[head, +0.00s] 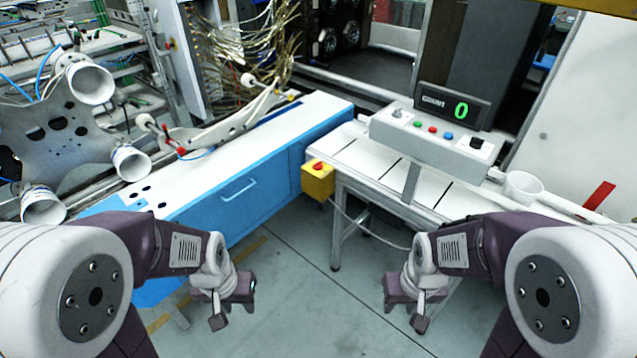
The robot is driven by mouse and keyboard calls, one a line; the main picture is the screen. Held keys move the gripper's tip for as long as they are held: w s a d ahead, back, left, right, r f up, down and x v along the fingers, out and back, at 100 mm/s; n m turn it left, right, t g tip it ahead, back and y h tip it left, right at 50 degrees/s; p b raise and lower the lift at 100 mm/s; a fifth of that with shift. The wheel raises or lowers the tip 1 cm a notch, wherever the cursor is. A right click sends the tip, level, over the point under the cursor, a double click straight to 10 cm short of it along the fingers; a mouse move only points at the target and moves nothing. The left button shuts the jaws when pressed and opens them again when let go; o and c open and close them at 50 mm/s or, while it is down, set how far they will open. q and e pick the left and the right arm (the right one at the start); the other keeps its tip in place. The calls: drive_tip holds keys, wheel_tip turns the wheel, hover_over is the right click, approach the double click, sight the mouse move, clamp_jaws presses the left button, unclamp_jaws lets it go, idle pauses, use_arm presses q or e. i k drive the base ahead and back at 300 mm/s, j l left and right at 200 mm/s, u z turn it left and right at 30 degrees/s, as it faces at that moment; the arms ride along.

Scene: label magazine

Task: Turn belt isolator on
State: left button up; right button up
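A grey control box (430,142) stands on a post above the white conveyor table, right of centre. On its sloping face are a grey knob (397,113), several coloured buttons and a black rotary switch (477,144) at the right end. A yellow box with a red knob (318,180) is fixed at the table's near left corner. No readable label shows which one is the belt isolator. My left gripper (233,312) and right gripper (405,312) hang low over the floor, apart from all controls. Both look open and empty.
A black display (453,105) reading a green 0 sits behind the control box. A blue cabinet with a white top (236,195) runs along the left. A white cup-like part (522,186) is at the right. The floor between my arms is clear.

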sight(317, 166)
drive_tip(key=i+u, duration=0.3)
drive_tip(key=i, duration=0.2)
drive_tip(key=i+l+u, duration=0.15)
drive_tip(key=i+u, duration=0.15)
drive_tip(key=i, duration=0.2)
drive_tip(key=i+l+u, duration=0.3)
drive_tip(key=i, duration=0.2)
drive_tip(key=j, duration=0.05)
